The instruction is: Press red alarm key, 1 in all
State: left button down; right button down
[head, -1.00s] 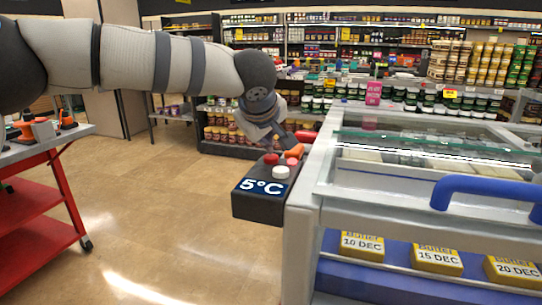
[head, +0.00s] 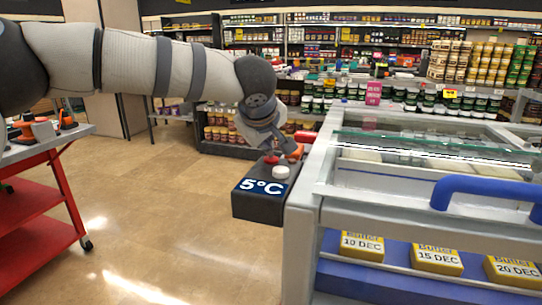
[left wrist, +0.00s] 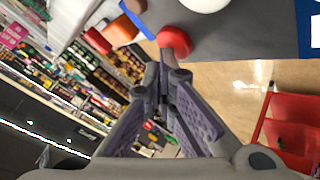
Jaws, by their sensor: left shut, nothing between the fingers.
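The red alarm key (head: 270,159) is a round red button on a dark control box (head: 258,206) with a 5°C display. It also shows in the left wrist view (left wrist: 174,40), just beyond my fingertips. A white round key (head: 281,172) sits beside it. My left gripper (left wrist: 166,62) is shut and empty, its tips at the near edge of the red key; I cannot tell whether they touch it. In the head view the left gripper (head: 282,151) is above the box's back edge and partly hides the keys' area. My right gripper is not in view.
A chilled cabinet (head: 305,225) with a blue handle (head: 480,189) and dated butter packs stands right of the box. An orange item (head: 296,153) is close to the gripper. A red cart (head: 64,195) stands at left; the floor between is clear.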

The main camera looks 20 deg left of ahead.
aim_at(267, 158)
pick_arm(q)
jog(key=shift+r, duration=0.9)
notch_tip(267, 158, up, 5)
dwell(0.7)
